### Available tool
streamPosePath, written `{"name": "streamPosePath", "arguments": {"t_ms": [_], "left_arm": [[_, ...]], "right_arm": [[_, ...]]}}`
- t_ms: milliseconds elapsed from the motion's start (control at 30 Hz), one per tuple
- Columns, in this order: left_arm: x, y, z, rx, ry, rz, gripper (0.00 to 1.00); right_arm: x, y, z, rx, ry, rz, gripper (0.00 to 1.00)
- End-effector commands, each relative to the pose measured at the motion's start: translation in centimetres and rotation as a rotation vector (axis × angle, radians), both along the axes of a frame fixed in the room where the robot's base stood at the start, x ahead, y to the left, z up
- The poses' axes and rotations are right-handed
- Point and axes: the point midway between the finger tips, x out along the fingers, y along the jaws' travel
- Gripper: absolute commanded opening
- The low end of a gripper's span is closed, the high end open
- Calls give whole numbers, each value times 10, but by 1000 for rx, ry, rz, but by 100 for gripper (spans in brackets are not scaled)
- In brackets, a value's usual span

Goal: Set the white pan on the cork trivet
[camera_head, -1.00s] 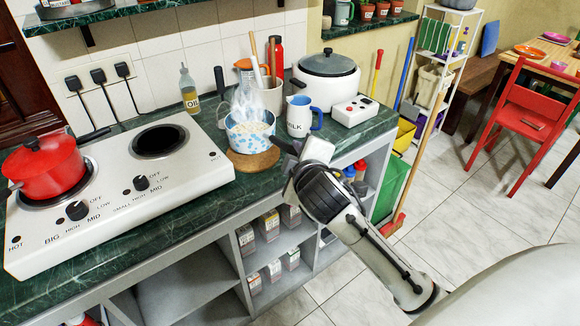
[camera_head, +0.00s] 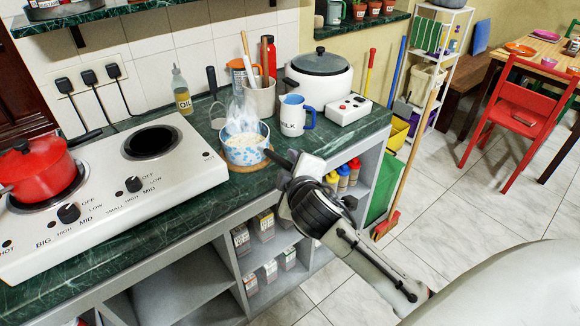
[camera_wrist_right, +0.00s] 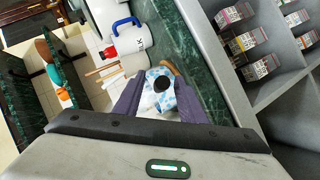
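The white pan (camera_head: 245,147), patterned in blue and holding pale, steaming contents, sits upright over the cork trivet (camera_head: 250,166) on the green counter. The trivet's front rim shows under it, and the pan appears to rest on it. My right gripper (camera_head: 278,168) is just right of the pan, close to its side. In the right wrist view the pan (camera_wrist_right: 160,97) shows between the two spread fingers, with a dark round part, perhaps its handle end, in the middle. No finger visibly presses on it. My left gripper is out of view.
A milk jug (camera_head: 294,115), a utensil crock (camera_head: 259,97) and a white cooker (camera_head: 319,76) stand behind. A white stove (camera_head: 105,190) with a red pot (camera_head: 38,171) is at left. Open shelves lie below the counter's front edge.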

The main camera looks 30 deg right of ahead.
Motion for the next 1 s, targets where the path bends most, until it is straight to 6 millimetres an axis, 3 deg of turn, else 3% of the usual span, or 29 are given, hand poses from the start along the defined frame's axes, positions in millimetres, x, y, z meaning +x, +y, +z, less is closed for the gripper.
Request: {"name": "streamPosePath", "arguments": {"t_ms": [167, 600, 800, 867, 967, 1000], "left_arm": [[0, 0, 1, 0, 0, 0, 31], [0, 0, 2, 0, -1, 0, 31], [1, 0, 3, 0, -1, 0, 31], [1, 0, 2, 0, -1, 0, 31], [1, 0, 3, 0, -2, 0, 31], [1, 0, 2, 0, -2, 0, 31]], "right_arm": [[-9, 4, 4, 0, -1, 1, 37], [-82, 36, 38, 3, 0, 2, 37], [-99, 43, 43, 6, 4, 4, 37], [-101, 49, 31, 28, 19, 17, 37], [-107, 69, -19, 130, 75, 68, 37], [-113, 80, -47, 201, 107, 91, 37]]}}
